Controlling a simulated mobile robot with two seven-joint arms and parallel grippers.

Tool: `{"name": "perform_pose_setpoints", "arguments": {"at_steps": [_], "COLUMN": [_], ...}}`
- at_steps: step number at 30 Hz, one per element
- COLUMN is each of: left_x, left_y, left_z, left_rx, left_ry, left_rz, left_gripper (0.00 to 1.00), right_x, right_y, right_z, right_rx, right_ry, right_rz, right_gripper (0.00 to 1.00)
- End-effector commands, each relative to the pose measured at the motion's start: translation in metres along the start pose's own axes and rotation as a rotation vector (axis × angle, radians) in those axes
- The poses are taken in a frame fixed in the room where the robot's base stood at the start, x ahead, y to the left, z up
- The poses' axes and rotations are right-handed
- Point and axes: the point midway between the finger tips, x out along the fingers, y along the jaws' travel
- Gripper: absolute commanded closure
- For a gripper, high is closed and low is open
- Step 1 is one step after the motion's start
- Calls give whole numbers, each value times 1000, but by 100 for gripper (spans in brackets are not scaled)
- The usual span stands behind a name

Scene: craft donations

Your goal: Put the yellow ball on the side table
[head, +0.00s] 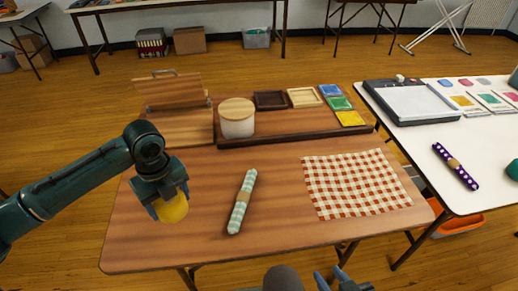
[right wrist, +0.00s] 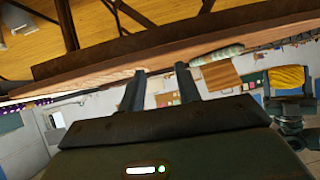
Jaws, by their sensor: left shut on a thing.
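The yellow ball (head: 174,209) is between the fingers of my left gripper (head: 170,200), which is shut on it. The ball is over the left part of the wooden table (head: 270,220); whether it touches the top I cannot tell. The right wrist view also shows the yellow ball (right wrist: 287,78) at the right. My right gripper (head: 332,283) is at the bottom edge of the head view, mostly cut off. In the right wrist view its fingers (right wrist: 163,82) are apart with nothing between them. A white-topped table (head: 430,150) stands at the right.
On the wooden table are a teal-striped roll (head: 242,202), a red checked cloth (head: 355,183), a lidded jar (head: 237,118), a dark tray (head: 290,133) and a hinged wooden box (head: 178,110). The white table holds a purple dotted roll (head: 455,165) and a black-edged board (head: 410,102).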

Motion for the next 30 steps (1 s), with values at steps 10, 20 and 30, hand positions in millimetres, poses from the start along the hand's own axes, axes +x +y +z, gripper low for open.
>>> {"name": "perform_pose_setpoints", "arguments": {"at_steps": [10,20,30], "left_x": [-11,-11,44], "left_y": [-3,-3,-3], "left_z": [24,28,27], "left_rx": [663,786,784], "left_ry": [-1,1,2], "left_rz": [-9,-10,-9], "left_gripper": [55,55,55], "right_x": [3,2,4], "right_y": [-4,-5,-4], "right_z": [1,-1,2], "right_rx": [-8,-8,0], "right_ry": [17,23,21], "right_rz": [-16,-19,-17], "right_gripper": [67,67,67]}}
